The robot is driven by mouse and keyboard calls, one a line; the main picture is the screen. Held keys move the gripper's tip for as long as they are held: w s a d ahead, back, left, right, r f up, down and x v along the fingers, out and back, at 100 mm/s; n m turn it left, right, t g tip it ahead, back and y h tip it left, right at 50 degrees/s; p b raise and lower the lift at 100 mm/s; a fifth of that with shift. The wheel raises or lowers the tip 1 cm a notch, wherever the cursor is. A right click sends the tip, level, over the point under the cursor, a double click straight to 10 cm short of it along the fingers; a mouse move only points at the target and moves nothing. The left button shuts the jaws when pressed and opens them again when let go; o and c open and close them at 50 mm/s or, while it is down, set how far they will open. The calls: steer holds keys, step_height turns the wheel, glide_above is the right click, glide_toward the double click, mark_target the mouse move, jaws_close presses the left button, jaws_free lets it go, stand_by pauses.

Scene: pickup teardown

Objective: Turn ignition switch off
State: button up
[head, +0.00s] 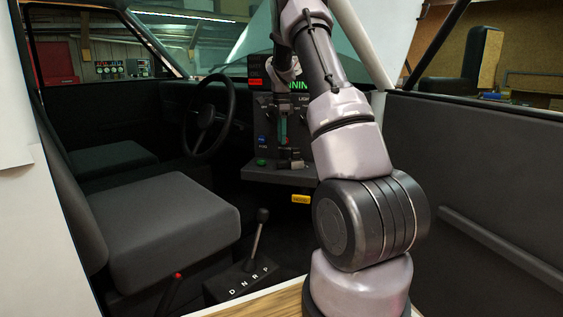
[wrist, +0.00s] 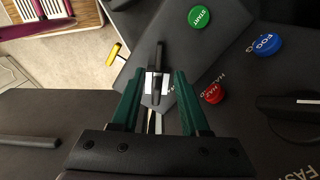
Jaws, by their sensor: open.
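The ignition switch appears to be the dark upright key-like handle (wrist: 158,62) with a white patch at its base, in the wrist view on a dark panel beside the green START button (wrist: 199,17). My gripper (wrist: 161,78) has green fingers, open, with the handle between or just beyond their tips. I cannot tell whether either finger touches it. In the head view my gripper (head: 284,138) points down in front of the dash panel, and it and my arm hide part of the panel. A green display (head: 298,86), partly hidden by my arm, shows letters ending in "NNIN".
A red HAZARD button (wrist: 214,92), a blue FOG button (wrist: 267,44) and a dark knob (wrist: 297,117) lie right of the fingers. A yellow handle (head: 300,199) is below the panel. The steering wheel (head: 208,118), gear lever (head: 261,226) and seat (head: 165,222) stand left.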

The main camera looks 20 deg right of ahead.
mark_target(291, 163)
step_height(291, 163, down, 10)
stand_by(0.4)
jaws_close()
stand_by(1.3)
